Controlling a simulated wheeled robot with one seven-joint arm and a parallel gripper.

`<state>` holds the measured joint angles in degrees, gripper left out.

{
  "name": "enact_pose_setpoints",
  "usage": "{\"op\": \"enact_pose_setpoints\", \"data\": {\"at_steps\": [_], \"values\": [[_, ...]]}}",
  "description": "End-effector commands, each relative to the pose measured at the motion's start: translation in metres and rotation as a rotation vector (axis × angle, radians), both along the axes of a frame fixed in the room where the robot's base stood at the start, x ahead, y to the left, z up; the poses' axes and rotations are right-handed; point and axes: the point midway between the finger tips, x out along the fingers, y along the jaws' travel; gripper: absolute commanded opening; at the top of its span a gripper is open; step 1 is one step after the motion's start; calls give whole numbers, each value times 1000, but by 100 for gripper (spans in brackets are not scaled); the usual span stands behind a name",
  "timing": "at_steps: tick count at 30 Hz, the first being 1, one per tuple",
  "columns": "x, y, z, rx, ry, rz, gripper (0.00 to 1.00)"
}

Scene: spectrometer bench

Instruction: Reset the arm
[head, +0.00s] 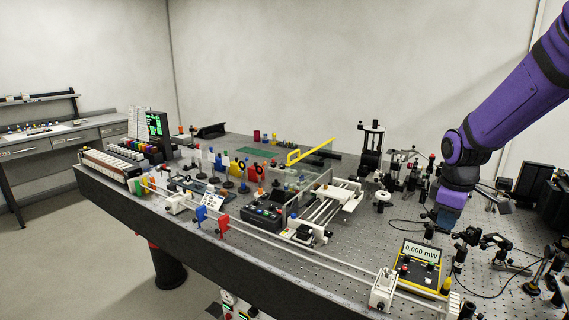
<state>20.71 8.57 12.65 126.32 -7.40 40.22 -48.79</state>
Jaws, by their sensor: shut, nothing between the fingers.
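My purple and black arm reaches in from the upper right of the head view and bends down at a black joint. My gripper (446,220) is at its lower end, pointing down over the right part of the bench (350,262). It is shut and holds nothing. It is small in this view, and its height above the bench top is hard to tell. It is behind a yellow-framed power meter (420,254) that reads 0.000 mW.
Black optical mounts and cables (480,240) crowd the area right of my gripper. A tall black post (370,148) and a white slide stage (335,198) stand to its left. Many coloured holders and a long white rail (320,258) fill the bench's left and front.

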Motion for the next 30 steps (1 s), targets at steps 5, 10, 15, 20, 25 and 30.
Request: {"op": "enact_pose_setpoints", "data": {"at_steps": [5,10,15,20,25,30], "values": [[-36,21,49,-13,-76,-134,0],[-73,38,84,1,-148,-264,0],[-114,52,113,36,-219,-394,0],[-154,64,132,92,-282,-512,0],[-196,73,144,168,-338,-630,0],[-227,79,148,239,-369,-717,0]]}}
